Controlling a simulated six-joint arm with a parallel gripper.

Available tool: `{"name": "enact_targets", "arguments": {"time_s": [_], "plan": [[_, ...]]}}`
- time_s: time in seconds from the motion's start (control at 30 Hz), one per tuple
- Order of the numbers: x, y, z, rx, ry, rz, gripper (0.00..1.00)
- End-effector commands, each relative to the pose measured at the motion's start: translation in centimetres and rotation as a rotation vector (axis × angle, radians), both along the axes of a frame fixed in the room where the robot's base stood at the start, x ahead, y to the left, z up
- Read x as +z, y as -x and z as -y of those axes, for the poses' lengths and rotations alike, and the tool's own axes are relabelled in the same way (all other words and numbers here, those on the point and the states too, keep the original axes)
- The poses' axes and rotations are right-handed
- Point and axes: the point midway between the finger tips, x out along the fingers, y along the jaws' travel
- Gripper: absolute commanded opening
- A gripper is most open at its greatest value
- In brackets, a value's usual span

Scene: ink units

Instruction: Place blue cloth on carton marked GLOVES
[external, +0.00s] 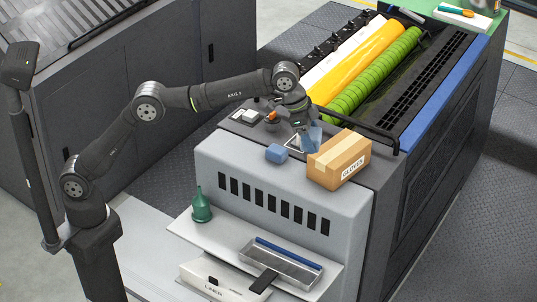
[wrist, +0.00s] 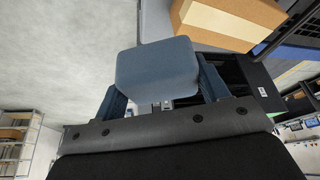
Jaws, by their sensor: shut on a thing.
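The carton marked GLOVES (external: 339,160) is a brown taped box on the light grey machine housing. It also shows at the top right of the wrist view (wrist: 232,22). My gripper (external: 304,130) is just behind and left of the carton, pointing down. It is shut on a blue cloth (wrist: 158,70), a thick pad with rounded corners, held between the two dark blue fingers. In the external view the held cloth (external: 314,138) is partly covered by the gripper and appears raised beside the carton, not on it.
Yellow (external: 365,60) and green (external: 375,70) rollers lie behind. A green funnel bottle (external: 201,207) and metal tray (external: 282,262) stand on the lower shelf.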

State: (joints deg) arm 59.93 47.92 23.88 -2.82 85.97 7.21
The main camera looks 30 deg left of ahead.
Motion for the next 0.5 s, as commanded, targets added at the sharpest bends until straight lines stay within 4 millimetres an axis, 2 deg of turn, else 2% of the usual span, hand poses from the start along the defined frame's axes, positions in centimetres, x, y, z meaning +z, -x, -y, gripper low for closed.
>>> {"name": "enact_targets", "arguments": {"time_s": [0.1,0.3,0.5], "plan": [[-1.8,-2.9,-0.4,0.004,-0.003,-0.003,0.46],[-4.5,-7.3,-0.8,0.004,-0.002,-0.001,0.46],[-5.8,-9.6,-1.1,0.001,0.0,-0.002,0.46]]}}
